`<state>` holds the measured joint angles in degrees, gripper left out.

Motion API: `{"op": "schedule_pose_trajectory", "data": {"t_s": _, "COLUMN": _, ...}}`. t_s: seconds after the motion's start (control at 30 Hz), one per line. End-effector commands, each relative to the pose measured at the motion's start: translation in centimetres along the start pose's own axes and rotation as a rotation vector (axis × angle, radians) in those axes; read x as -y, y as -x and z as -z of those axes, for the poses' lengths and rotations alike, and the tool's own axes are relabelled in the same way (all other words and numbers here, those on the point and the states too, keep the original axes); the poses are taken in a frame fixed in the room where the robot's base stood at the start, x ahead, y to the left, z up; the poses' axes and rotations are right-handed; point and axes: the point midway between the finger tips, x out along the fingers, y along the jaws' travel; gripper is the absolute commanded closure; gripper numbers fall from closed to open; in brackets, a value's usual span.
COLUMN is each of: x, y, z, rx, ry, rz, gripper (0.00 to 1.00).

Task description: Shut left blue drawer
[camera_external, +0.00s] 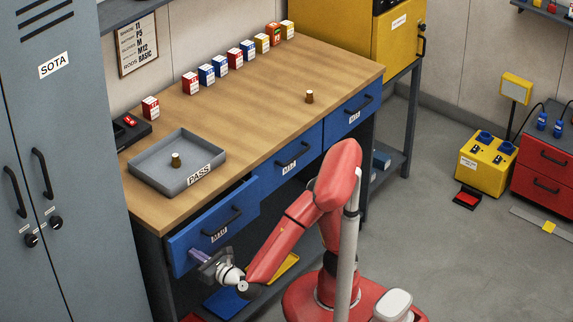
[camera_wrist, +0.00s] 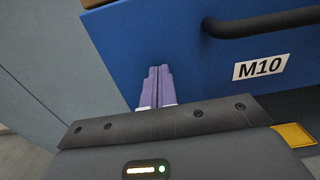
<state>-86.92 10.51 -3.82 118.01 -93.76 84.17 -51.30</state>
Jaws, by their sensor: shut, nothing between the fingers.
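The left blue drawer (camera_external: 184,245) is in the wooden-topped bench and stands out from the bench front, partly open. It has a black handle and a white label. In the wrist view the drawer front (camera_wrist: 150,40) fills the upper middle, with its handle (camera_wrist: 265,22) and label M10 to the right. My gripper (camera_external: 195,254) is shut and empty at the lower left part of the drawer front. Its purple fingers (camera_wrist: 156,75) lie side by side and point at the blue face, left of the handle. I cannot tell whether the fingertips touch it.
Two other blue drawers, the middle one (camera_external: 293,160) and the right one (camera_external: 352,112), look shut. A grey locker (camera_external: 75,120) stands close on the left. The grey PASS tray (camera_external: 205,150) and several small boxes are on the bench top. Open floor lies right of my base.

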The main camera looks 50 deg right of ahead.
Motion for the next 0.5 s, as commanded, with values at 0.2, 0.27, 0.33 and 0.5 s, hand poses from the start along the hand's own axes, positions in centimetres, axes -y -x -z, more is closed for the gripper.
{"op": "schedule_pose_trajectory", "data": {"t_s": 0.2, "x": 0.0, "y": 0.0, "z": 0.0, "rx": 0.000, "ry": 0.000, "rz": 0.001, "gripper": 1.00}}
{"op": "schedule_pose_trajectory", "data": {"t_s": 0.27, "x": 0.0, "y": -0.2, "z": 0.0, "rx": 0.000, "ry": 0.000, "rz": 0.002, "gripper": 1.00}}
{"op": "schedule_pose_trajectory", "data": {"t_s": 0.33, "x": 0.1, "y": -1.2, "z": -0.1, "rx": 0.000, "ry": 0.000, "rz": 0.006, "gripper": 1.00}}
{"op": "schedule_pose_trajectory", "data": {"t_s": 0.5, "x": 0.1, "y": -4.1, "z": -0.1, "rx": 0.001, "ry": -0.002, "rz": 0.005, "gripper": 1.00}}
